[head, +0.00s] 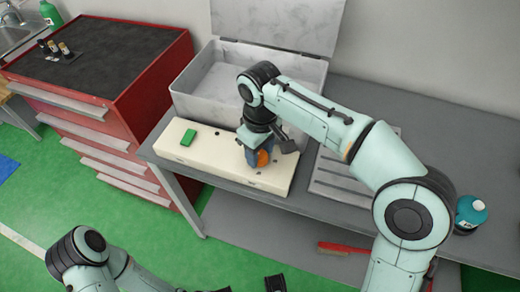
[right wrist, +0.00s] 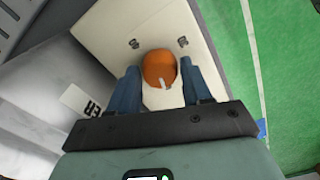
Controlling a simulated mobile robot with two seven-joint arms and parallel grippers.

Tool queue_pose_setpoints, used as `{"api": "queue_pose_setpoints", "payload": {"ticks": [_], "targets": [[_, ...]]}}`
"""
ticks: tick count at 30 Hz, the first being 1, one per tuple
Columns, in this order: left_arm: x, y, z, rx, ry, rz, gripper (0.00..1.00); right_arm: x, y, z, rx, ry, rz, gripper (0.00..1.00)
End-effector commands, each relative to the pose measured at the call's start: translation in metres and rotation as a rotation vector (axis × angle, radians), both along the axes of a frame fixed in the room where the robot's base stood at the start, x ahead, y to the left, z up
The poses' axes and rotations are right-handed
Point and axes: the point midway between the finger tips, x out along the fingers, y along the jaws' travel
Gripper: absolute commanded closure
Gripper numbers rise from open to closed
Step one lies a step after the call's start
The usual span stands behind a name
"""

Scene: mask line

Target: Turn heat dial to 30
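The orange heat dial (head: 262,158) sits on a cream panel box (head: 215,165) on the grey bench. In the right wrist view, the dial (right wrist: 157,68) has a white pointer mark facing the gripper's palm. My right gripper (right wrist: 159,75) points down at the panel, with one blue finger on each side of the dial. Small gaps seem to show between fingers and dial. In the head view, the right gripper (head: 260,155) partly hides the dial. My left gripper (head: 250,287) is mostly cut off at the bottom edge. I cannot read a temperature scale.
A green block or button (head: 188,137) is on the panel's left part. An open grey bin (head: 205,100) stands behind the panel. A ridged grey tray (head: 335,175) lies right of it.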

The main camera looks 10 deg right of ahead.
Motion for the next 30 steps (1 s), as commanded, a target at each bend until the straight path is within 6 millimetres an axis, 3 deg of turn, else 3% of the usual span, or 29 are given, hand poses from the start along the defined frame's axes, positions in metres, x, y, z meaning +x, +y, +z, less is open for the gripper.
{"api": "queue_pose_setpoints", "payload": {"ticks": [1,3,17,30], "targets": [[0.000,0.000,0.000,0.000,0.000,0.000,0.57,0.000,0.000,0.000,0.000,0.000,0.000,0.69],[0.000,0.000,0.000,0.000,0.000,0.000,0.57,0.000,0.000,0.000,0.000,0.000,0.000,0.89],[-0.003,0.000,0.009,-0.003,0.013,-0.003,0.57,0.000,0.000,0.002,-0.001,0.001,0.089,0.89],[-0.005,0.000,0.042,-0.007,0.036,-0.008,0.57,0.000,0.000,0.004,0.000,0.001,0.461,0.89]]}}
